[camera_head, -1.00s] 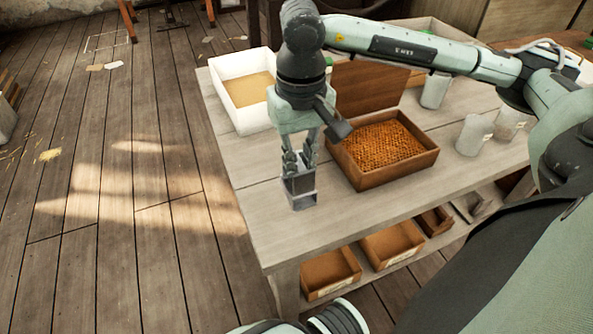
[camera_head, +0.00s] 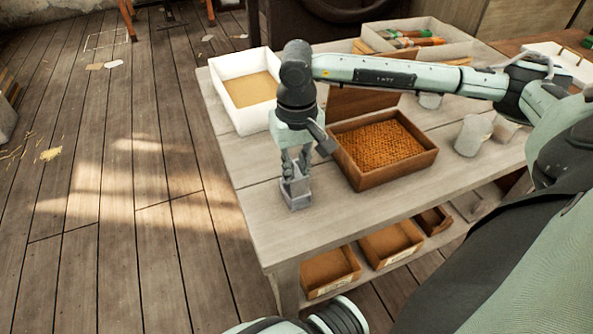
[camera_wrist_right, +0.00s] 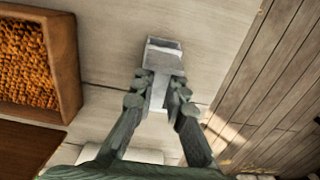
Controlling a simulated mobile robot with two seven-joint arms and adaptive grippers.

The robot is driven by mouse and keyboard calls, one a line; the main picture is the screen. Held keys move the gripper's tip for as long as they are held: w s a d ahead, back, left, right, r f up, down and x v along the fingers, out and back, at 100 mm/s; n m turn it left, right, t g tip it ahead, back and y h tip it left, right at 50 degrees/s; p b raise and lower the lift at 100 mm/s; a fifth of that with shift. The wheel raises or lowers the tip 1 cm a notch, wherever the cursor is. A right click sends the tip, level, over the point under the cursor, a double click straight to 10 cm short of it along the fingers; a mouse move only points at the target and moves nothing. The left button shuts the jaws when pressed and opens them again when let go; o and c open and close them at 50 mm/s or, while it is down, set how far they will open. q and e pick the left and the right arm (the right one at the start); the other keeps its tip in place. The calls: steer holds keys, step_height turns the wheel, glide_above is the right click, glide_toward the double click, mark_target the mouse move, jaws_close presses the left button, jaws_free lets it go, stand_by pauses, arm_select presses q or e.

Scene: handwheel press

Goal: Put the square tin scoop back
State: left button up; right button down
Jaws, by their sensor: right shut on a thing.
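The square tin scoop (camera_head: 296,192) is a small grey metal piece at the left part of the table, left of the box of orange-brown grains. My right gripper (camera_head: 293,172) points down and is shut on it. In the right wrist view the scoop (camera_wrist_right: 164,58) extends beyond the fingertips of the gripper (camera_wrist_right: 158,95), over the pale tabletop. The scoop is at or just above the table; I cannot tell whether it touches. My left gripper is not in view.
A wooden box of grains (camera_head: 426,160) stands right of the scoop. A white tray (camera_head: 264,122) is behind it. Grey tins (camera_head: 470,136) stand to the right. A tray with tools (camera_head: 462,46) is at the back. The table's front left (camera_head: 262,225) is bare.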

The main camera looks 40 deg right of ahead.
steer(key=shift+f, duration=0.15)
steer(key=c, duration=1.9)
jaws_free()
steer(key=o, duration=0.3)
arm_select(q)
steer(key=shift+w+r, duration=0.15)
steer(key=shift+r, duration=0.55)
arm_select(e)
steer(key=shift+o, duration=0.2)
